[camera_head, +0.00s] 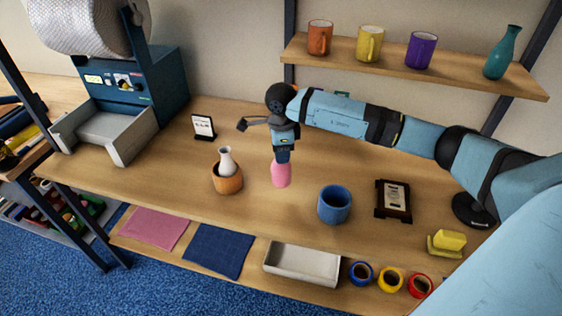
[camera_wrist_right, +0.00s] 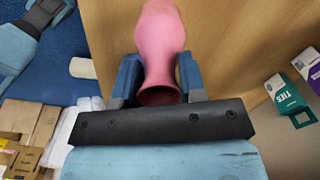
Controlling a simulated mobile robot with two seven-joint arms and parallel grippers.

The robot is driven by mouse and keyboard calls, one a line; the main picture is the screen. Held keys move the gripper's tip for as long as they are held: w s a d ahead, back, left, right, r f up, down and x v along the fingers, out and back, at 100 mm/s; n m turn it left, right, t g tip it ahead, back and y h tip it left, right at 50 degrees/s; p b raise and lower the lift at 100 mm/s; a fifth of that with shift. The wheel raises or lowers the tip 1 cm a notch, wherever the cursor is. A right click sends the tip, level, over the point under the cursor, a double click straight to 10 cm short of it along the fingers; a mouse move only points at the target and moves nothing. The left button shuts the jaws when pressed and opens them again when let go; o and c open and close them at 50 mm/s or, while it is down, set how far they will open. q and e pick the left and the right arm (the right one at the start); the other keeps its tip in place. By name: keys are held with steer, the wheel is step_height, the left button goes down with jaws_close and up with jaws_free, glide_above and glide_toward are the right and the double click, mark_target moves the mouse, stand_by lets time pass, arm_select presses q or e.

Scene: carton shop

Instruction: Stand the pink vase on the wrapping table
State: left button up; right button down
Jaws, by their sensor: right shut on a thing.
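The pink vase (camera_head: 281,176) is upright over the middle of the wooden wrapping table (camera_head: 245,130). My right gripper (camera_head: 282,159) comes down from above and is shut on the vase near its top. In the right wrist view the vase (camera_wrist_right: 160,40) sits between the two blue fingers (camera_wrist_right: 160,80), its open mouth towards the camera. I cannot tell whether its base touches the table. My left gripper is not in view.
Left of the vase a wooden pot (camera_head: 228,184) holds a small white vase (camera_head: 226,162). A blue mug (camera_head: 334,204) and a framed plaque (camera_head: 394,201) stand to the right. A small sign (camera_head: 203,127) is behind left. A shelf (camera_head: 400,67) with mugs hangs above.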

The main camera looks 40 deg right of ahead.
mark_target(280, 174)
step_height(280, 174, down, 4)
steer(key=shift+f+p, duration=0.25)
steer(key=shift+p, duration=0.1)
steer(key=shift+f, duration=0.35)
steer(key=shift+f, duration=0.15)
steer(key=c, duration=0.7)
jaws_free()
